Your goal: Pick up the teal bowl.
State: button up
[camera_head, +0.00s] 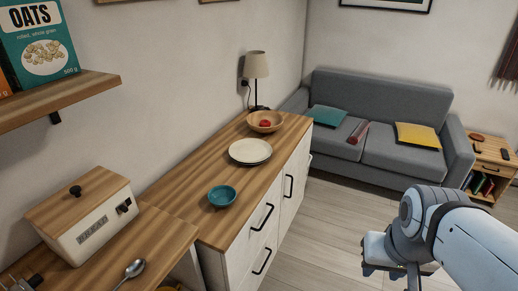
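The teal bowl (222,196) stands upright on the wooden top of the white cabinet (188,198), near its front end. It looks empty. My arm comes in from the right edge of the head view. My gripper (398,270) is at the lower right, over the floor, well to the right of the bowl and apart from it. Its fingertips are partly cut off by the bottom edge, so its opening does not show clearly.
A cream plate (250,150) and a wooden bowl (266,119) with a red item stand behind the teal bowl. A lamp (256,70) is farther back. A bread box (85,220) and spoon (132,270) are at left, below a wall shelf (60,97). Clear floor lies right.

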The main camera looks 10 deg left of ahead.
aim_at(221, 196)
jog(key=i, duration=0.75)
jog(key=u, duration=2.1)
jog(key=i, duration=0.5)
jog(key=z, duration=0.65)
